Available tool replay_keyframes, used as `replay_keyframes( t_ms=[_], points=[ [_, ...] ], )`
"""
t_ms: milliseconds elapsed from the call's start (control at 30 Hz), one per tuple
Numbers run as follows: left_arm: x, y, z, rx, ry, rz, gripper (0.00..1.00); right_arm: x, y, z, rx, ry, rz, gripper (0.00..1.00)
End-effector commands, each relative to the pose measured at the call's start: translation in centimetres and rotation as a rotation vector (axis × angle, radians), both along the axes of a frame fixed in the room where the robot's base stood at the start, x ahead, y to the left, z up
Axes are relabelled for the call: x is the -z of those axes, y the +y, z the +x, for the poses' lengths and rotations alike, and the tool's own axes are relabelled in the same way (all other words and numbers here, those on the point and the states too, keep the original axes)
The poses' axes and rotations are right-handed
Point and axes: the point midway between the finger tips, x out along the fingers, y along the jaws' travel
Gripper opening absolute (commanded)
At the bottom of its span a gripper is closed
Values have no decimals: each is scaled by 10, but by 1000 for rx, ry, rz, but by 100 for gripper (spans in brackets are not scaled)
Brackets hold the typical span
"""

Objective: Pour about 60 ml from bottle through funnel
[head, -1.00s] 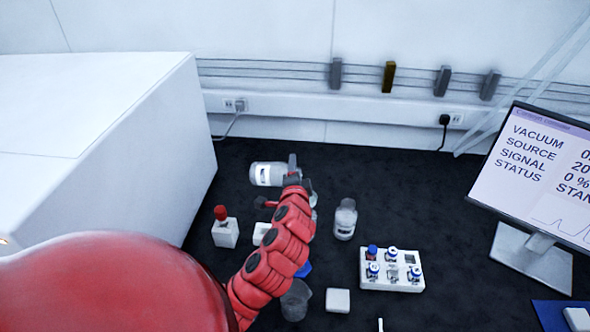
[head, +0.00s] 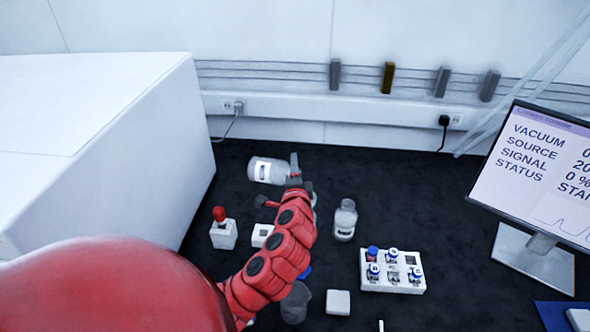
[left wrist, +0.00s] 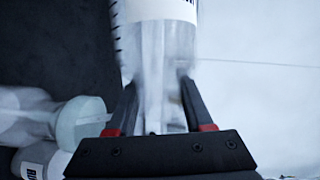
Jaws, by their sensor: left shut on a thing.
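A clear bottle with a white label (head: 268,170) is tipped close to horizontal in the head view. My left gripper (head: 294,178) is shut on its right-hand end. In the left wrist view my left gripper (left wrist: 157,100) has its fingers on either side of the bottle's narrow part, and the bottle (left wrist: 158,45) is blurred. No funnel can be made out clearly; clear glass shows partly behind my gripper in the head view. In the left wrist view a clear glass vessel (left wrist: 25,115) with a pale round end (left wrist: 82,120) is at the left. My right gripper is not in view.
A second clear bottle (head: 345,220) stands right of my arm. A white vial rack (head: 392,286), a beaker (head: 296,303), a white block (head: 338,302) and a red-topped item (head: 223,235) are nearby. A white cabinet (head: 110,130) is left and a monitor (head: 540,170) right.

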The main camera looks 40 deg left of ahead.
Motion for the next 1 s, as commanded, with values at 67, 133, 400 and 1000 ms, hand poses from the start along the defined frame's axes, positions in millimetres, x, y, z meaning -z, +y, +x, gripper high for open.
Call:
replay_keyframes(
  t_ms=[67,133,400,1000],
  points=[
    [-1,0,0,0,-2,1,0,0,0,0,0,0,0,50],
    [-1,0,0,0,-2,1,0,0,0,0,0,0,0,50],
    [-6,2,0,-1,-22,-70,0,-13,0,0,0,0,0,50],
    [-20,6,-1,0,-126,-418,0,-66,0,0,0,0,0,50]
  ],
)
